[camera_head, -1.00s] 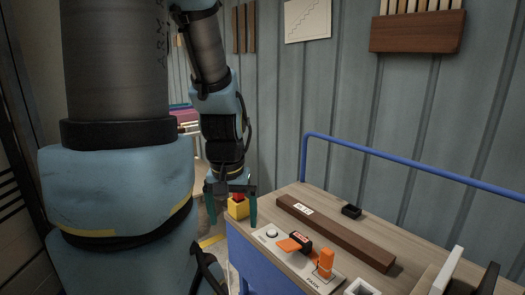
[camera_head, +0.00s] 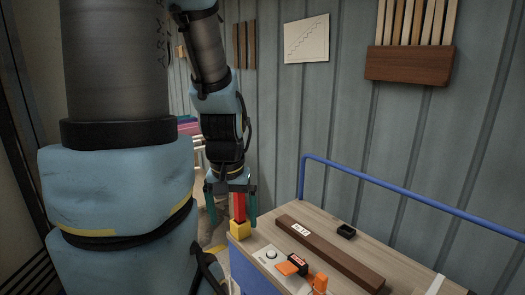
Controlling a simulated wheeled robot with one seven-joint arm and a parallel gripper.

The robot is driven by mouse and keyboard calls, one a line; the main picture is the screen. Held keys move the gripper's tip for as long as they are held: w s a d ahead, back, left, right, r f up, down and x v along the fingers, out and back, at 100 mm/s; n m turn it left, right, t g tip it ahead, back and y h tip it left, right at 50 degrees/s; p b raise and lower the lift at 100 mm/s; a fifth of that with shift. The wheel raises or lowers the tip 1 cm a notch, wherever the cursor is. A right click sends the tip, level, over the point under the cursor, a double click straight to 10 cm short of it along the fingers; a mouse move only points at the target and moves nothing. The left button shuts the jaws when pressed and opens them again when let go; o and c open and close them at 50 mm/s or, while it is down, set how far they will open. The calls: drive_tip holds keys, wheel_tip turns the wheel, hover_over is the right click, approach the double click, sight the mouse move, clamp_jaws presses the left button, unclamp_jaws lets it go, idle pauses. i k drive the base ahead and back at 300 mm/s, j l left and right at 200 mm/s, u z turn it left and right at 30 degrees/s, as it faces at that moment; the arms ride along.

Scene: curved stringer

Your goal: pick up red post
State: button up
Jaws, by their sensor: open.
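The red post (camera_head: 239,208) stands upright above a yellow block (camera_head: 240,230) at the left corner of the wooden cart top (camera_head: 268,228). My gripper (camera_head: 232,216) points down over this corner with its two teal fingers spread. In the picture the post lies between the fingers, closer to the right one. Gaps show on both sides, and no contact is visible. The top of the post is close under the gripper body. Depth between the fingers and the post is hard to judge.
A long dark brown beam (camera_head: 330,252) lies on the cart top, with a small black box (camera_head: 346,231) behind it. A panel with orange parts (camera_head: 287,268) is in front. A blue rail (camera_head: 400,202) runs along the back, before the corrugated wall (camera_head: 280,110).

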sight(238, 199)
drive_tip(key=i+j, duration=0.2)
drive_tip(key=j, duration=0.2)
drive_tip(key=i+j+z, duration=0.1)
drive_tip(key=i+j, duration=0.35)
drive_tip(key=j, duration=0.3)
drive_tip(key=z, duration=0.05)
